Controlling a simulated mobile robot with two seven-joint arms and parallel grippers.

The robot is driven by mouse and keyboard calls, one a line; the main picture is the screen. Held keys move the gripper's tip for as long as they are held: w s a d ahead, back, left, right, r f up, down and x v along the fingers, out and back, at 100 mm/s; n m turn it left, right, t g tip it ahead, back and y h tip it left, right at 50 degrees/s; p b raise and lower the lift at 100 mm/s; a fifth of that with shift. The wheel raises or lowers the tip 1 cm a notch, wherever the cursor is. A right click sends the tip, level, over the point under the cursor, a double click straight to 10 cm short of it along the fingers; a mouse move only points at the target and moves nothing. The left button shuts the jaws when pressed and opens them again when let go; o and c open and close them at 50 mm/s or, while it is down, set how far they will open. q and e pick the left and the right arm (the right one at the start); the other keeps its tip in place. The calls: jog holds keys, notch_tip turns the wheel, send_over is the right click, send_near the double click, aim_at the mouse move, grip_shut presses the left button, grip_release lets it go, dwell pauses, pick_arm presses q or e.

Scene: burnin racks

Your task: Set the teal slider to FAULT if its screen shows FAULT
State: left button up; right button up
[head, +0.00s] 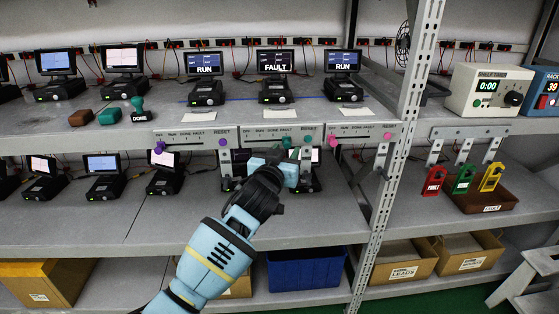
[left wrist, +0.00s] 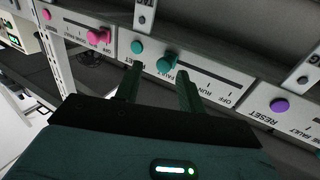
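The middle screen (head: 276,61) on the upper shelf reads FAULT. Below it, the middle label panel (head: 259,133) carries a teal slider knob (head: 287,142) and a round teal reset button (head: 307,140). The teal knob (left wrist: 168,62) also shows in the left wrist view, at the FAULT end of its slot, away from OFF. My left gripper (head: 284,158) is just below the panel. In the left wrist view its two fingers (left wrist: 158,78) are apart, with nothing held between them; the knob lies just beyond the tips. My right gripper is not in view.
A purple slider knob (head: 160,147) is on the left panel and a pink one (head: 333,141) on the right panel, both near OFF. Devices with screens line both shelves. A metal rack post (head: 393,130) stands to the right. Coloured tags (head: 463,180) hang beyond it.

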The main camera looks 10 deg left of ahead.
pick_arm(q)
jog(key=shift+s+a, duration=0.2)
jog(key=shift+s, duration=1.2)
jog(key=shift+s+a, duration=0.15)
jog(key=shift+s, duration=1.25)
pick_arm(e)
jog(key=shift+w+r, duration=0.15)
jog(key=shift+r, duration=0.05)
